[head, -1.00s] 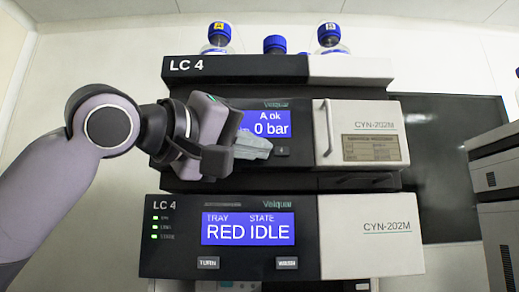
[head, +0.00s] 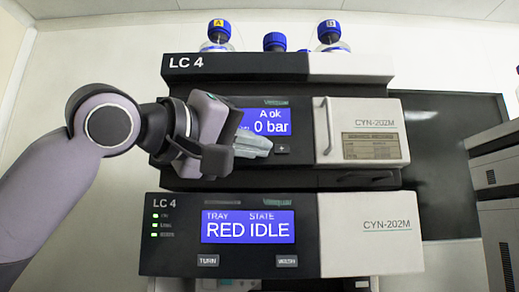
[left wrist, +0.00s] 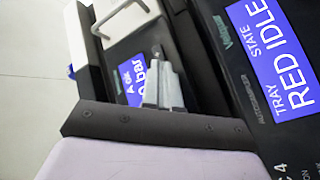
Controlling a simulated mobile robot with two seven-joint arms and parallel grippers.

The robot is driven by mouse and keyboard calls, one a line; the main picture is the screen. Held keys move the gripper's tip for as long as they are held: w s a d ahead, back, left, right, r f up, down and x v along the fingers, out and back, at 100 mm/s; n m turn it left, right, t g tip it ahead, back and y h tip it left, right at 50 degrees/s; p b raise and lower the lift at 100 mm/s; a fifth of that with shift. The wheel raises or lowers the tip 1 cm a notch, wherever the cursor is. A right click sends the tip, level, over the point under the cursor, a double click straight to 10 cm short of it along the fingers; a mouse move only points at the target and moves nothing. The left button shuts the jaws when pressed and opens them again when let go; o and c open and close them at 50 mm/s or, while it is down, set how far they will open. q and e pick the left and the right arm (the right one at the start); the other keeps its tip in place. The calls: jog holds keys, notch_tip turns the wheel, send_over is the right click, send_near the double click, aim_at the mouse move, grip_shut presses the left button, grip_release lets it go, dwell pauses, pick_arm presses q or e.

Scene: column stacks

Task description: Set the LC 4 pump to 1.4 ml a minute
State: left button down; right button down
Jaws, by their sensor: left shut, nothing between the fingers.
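The LC 4 stack's pump module (head: 368,134) is the upper unit, with a blue screen (head: 268,120) whose visible part reads "A ok" and "0 bar". The rest of that screen is hidden behind my left gripper. A small plus button (head: 282,149) shows just right of the fingertips. My left gripper (head: 268,146) is shut and empty in front of the pump panel, just below the screen. In the left wrist view its fingers (left wrist: 164,92) overlap the pump screen (left wrist: 133,80). I cannot tell whether the tips touch the panel. My right gripper is not in view.
Below is the autosampler module (head: 370,235) with a screen (head: 248,228) reading "RED IDLE" and two buttons, the left one marked TURN (head: 208,261). Bottles (head: 219,36) with blue caps stand on top. Another grey instrument (head: 497,190) stands at the right.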

pick_arm(q)
jog(key=shift+s, duration=0.65)
jog(key=s+b, duration=0.2)
jog(key=s, duration=0.3)
jog(key=shift+b, duration=0.35)
dwell(0.6)
